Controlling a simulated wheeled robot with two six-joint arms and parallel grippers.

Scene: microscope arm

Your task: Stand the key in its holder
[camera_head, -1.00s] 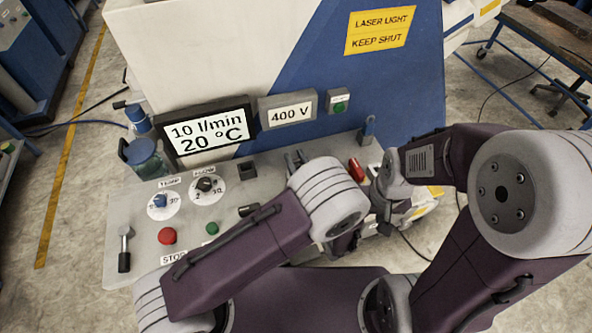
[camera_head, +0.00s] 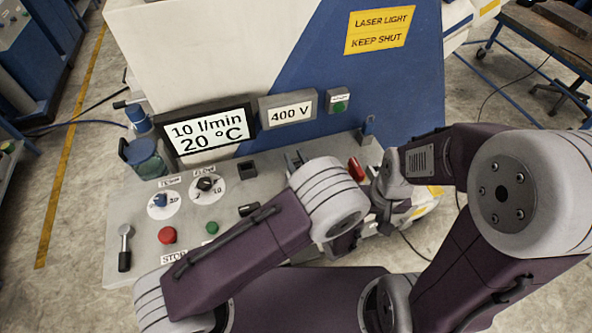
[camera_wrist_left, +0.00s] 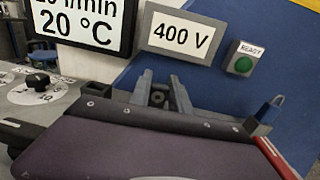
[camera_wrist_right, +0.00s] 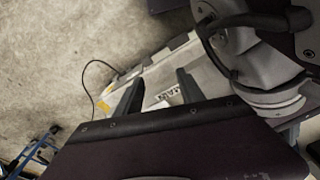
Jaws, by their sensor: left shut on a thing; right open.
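My left gripper (camera_wrist_left: 163,85) is shut on a small dark piece (camera_wrist_left: 158,97), seemingly the key, between its fingers in the left wrist view. In the head view the left gripper (camera_head: 294,159) is over the grey panel, mostly hidden by my own arm. A black square socket (camera_head: 247,170) stands on the panel to its left; I cannot tell for sure whether it is the key's holder. My right gripper (camera_wrist_right: 157,90) is open and empty in the right wrist view, above a pale surface with a partly hidden label.
The grey panel (camera_head: 130,230) carries a red stop button (camera_head: 167,235), a green button (camera_head: 212,228), two dials and a lever (camera_head: 125,248). A red handle (camera_head: 356,169) and a blue-topped piece (camera_head: 369,124) are at the right. The display (camera_head: 207,130) and machine wall rise behind.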

